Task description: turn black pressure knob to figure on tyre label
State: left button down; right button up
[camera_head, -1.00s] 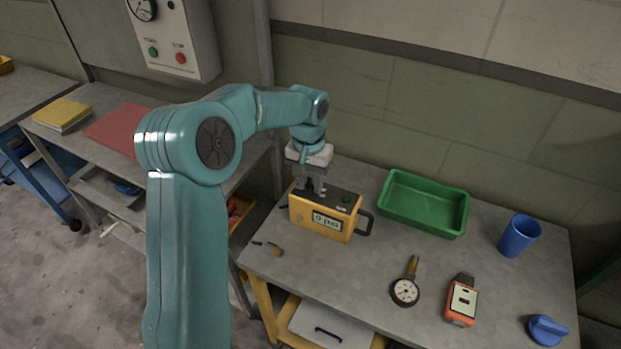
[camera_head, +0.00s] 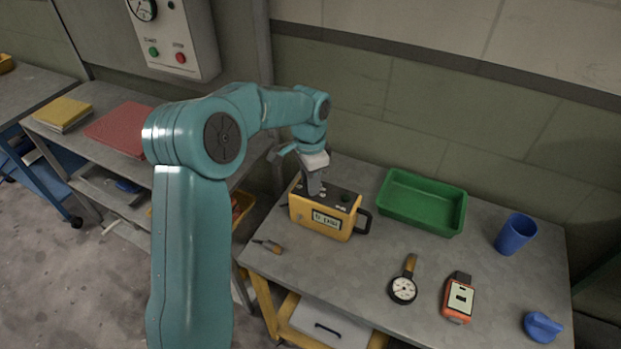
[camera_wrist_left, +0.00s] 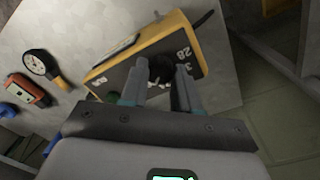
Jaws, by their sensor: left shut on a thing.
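The yellow inflator box (camera_head: 318,221) stands upright on the bench in the head view, with a dark top panel and a small front display whose figures are too blurred to read surely. It also shows in the left wrist view (camera_wrist_left: 178,29), with white figures such as 28 on its dark panel. My left gripper (camera_head: 314,191) points down onto the left part of that panel. Its fingers (camera_wrist_left: 162,84) are shut on the black pressure knob, which is mostly hidden between them. I cannot make out a tyre label. My right gripper is not in view.
A green tray (camera_head: 421,231) stands right of the box, with a blue cup (camera_head: 516,233) beyond. A round gauge (camera_head: 403,289), an orange device (camera_head: 459,298) and a blue object (camera_head: 541,327) lie nearer the front. A small tool (camera_head: 268,246) lies front left. Bare bench lies between.

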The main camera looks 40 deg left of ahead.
pick_arm(q)
jog(key=shift+m, duration=0.3)
jog(key=c, duration=0.8)
grip_release()
jog(key=r, duration=1.6)
jog(key=shift+w+a+r, duration=0.15)
jog(key=shift+a+r, duration=0.05)
jog(key=shift+f, duration=0.1)
